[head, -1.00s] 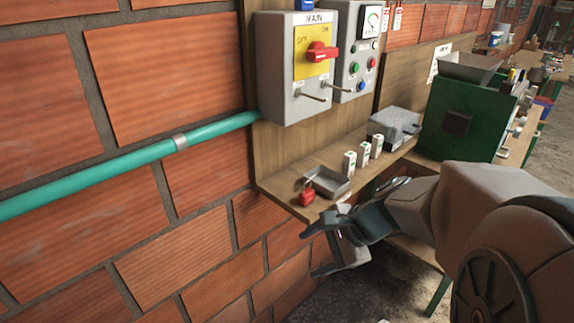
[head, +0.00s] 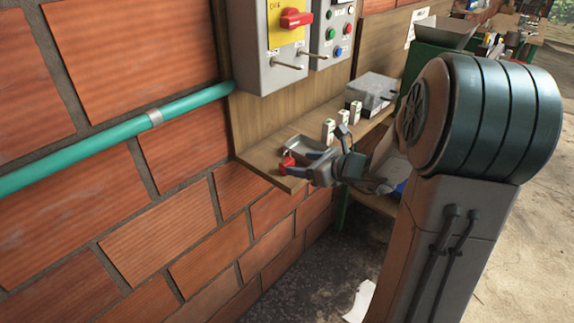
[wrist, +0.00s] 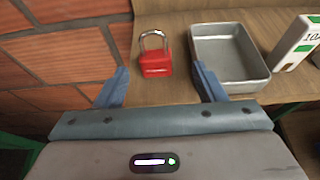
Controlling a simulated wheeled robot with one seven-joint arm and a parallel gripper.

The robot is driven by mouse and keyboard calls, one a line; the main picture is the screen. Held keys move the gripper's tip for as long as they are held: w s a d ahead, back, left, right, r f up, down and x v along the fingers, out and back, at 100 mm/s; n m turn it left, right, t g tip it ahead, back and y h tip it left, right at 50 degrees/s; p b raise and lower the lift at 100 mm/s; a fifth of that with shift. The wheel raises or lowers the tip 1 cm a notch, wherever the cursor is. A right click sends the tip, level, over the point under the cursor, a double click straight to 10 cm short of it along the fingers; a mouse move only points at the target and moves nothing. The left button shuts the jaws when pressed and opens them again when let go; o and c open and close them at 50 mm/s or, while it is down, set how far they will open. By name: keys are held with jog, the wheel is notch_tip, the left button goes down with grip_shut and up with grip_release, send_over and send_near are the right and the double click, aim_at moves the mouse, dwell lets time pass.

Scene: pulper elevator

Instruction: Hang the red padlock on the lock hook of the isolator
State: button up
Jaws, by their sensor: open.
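The red padlock (wrist: 156,64) stands on the wooden shelf with its silver shackle up, near the shelf's left end. In the head view the padlock (head: 288,164) is partly hidden by my gripper (head: 300,163). In the wrist view my gripper (wrist: 160,84) is open, its two blue-grey fingers apart with the padlock between and just beyond their tips. I cannot tell that either finger touches it. The isolator (head: 283,45) is on the board above, with a red handle (head: 296,18) on a yellow plate and a metal hook (head: 288,65) sticking out below.
A grey metal tray (wrist: 230,55) sits close to the right of the padlock. White-and-green boxes (head: 328,131) and a clear-lidded box (head: 371,91) stand farther along the shelf. A teal pipe (head: 100,137) runs along the brick wall.

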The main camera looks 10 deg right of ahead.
aim_at(290, 162)
jog(key=shift+a+p+x, duration=0.2)
jog(key=shift+p+x, duration=0.15)
jog(key=shift+x, duration=2.75)
jog(key=shift+s+r, duration=0.1)
jog(key=shift+s, duration=0.05)
jog(key=c, duration=1.1)
